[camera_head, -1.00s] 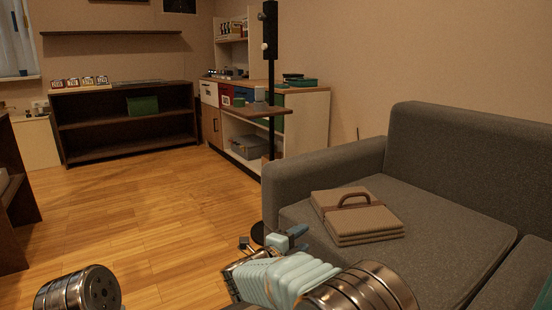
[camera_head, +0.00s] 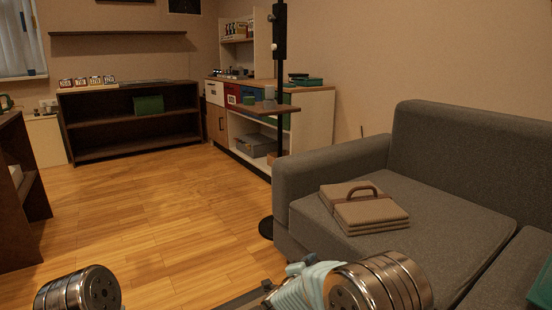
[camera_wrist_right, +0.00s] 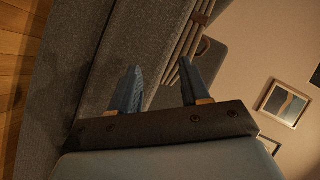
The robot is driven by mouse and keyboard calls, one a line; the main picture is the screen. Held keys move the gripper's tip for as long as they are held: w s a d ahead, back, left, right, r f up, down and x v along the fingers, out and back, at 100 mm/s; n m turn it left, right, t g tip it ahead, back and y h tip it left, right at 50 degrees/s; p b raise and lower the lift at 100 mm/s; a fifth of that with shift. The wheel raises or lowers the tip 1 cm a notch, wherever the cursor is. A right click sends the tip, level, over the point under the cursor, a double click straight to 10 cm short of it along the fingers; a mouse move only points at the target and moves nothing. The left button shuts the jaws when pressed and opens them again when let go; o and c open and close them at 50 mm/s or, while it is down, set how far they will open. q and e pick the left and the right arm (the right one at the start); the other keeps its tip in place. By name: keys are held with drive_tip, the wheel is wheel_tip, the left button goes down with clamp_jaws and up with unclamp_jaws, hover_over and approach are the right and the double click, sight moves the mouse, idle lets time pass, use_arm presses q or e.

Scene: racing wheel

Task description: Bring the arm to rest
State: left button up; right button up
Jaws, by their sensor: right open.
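My right arm (camera_head: 375,285) shows at the bottom of the head view, in front of the grey sofa. In that view its gripper is mostly out of sight or folded behind the arm. In the right wrist view, my right gripper (camera_wrist_right: 162,88) has its two blue fingers apart with nothing between them. The sofa and a strapped bundle lie beyond the fingertips. A metal link of my left arm (camera_head: 78,291) shows at the bottom left of the head view. My left gripper is out of view.
The grey sofa (camera_head: 460,150) fills the right side. A folded tan bundle with a handle (camera_head: 372,217) lies on its seat. A black pole stand (camera_head: 279,100) rises beside the sofa. Shelves (camera_head: 130,128) line the back. The wooden floor (camera_head: 150,215) is clear in the middle.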

drive_tip(key=s+d+f+n+g+y, duration=0.2)
drive_tip(key=s+f+n, duration=0.2)
drive_tip(key=f, duration=0.5)
drive_tip(key=s+d+f+n+g+y, duration=0.2)
drive_tip(key=s+d+f+n+y, duration=0.15)
drive_tip(key=f, duration=0.55)
drive_tip(key=s+a+f+n+g+y, duration=0.1)
drive_tip(key=s+f+n+g+y, duration=0.2)
drive_tip(key=s+f, duration=0.6)
drive_tip(key=s+a+f+n+g+y, duration=0.2)
drive_tip(key=s+n+g, duration=0.3)
drive_tip(key=s, duration=1)
wheel_tip(320, 180, up, 13)
drive_tip(key=s+a+p, duration=0.1)
drive_tip(key=s+p, duration=0.1)
drive_tip(key=p, duration=1.1)
drive_tip(key=shift+s, duration=0.2)
drive_tip(key=shift+r+y, duration=0.1)
drive_tip(key=shift+y, duration=0.15)
